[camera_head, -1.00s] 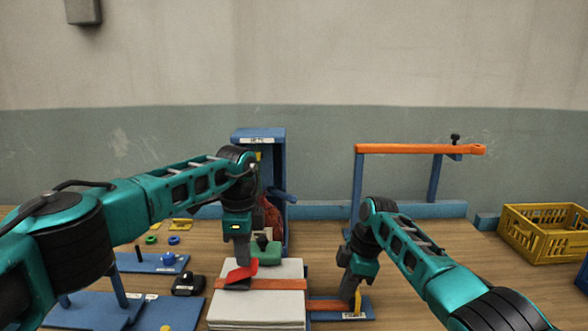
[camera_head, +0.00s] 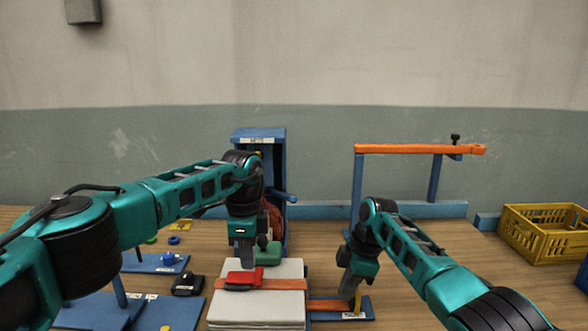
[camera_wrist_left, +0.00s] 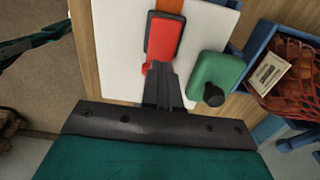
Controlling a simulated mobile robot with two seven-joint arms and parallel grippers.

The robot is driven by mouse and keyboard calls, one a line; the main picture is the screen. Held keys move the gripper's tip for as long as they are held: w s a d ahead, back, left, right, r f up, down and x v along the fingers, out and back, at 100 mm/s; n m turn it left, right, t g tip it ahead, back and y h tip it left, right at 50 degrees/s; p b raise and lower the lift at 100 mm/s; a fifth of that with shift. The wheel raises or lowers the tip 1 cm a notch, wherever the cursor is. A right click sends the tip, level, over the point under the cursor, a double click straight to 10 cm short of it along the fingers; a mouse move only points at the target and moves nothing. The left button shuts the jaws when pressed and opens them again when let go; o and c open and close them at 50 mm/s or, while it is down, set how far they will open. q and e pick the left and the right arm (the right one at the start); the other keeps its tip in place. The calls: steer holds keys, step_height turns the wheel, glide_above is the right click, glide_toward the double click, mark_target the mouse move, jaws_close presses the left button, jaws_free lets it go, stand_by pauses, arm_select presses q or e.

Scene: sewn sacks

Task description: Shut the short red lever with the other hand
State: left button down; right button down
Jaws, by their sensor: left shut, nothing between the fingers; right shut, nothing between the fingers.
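The short red lever (camera_head: 243,275) sits on a dark buckle over the orange strap (camera_head: 275,284), on top of a stack of white folded sacks (camera_head: 255,312). The lever looks flat now. In the left wrist view the red lever (camera_wrist_left: 163,38) lies along its dark frame. My left gripper (camera_head: 246,264) is shut and empty, its tips at or just above the lever's end; contact is not clear. The shut fingers also show in the left wrist view (camera_wrist_left: 160,70). My right gripper (camera_head: 345,290) is shut and empty, at the strap's right end.
A green block with a black knob (camera_wrist_left: 215,78) stands close beside the lever. A blue stand (camera_head: 260,137) holds a red net bag (camera_wrist_left: 290,85) behind. A blue plate with a yellow post (camera_head: 358,300) is under my right gripper. A yellow crate (camera_head: 543,235) stands far right.

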arm_select(q)
step_height(320, 180, up, 8)
steer(key=shift+r, duration=0.15)
arm_select(e)
steer(key=shift+d+f, duration=0.1)
steer(key=shift+d, duration=0.1)
steer(key=c, duration=1.8)
jaws_free()
steer(key=o, duration=0.7)
steer(key=shift+a, duration=0.1)
steer(key=shift+r, duration=0.5)
steer(key=shift+v, duration=3.1)
arm_select(q)
steer(key=shift+r, duration=0.1)
steer(key=shift+s, duration=0.1)
arm_select(e)
steer(key=shift+s+f, duration=0.1)
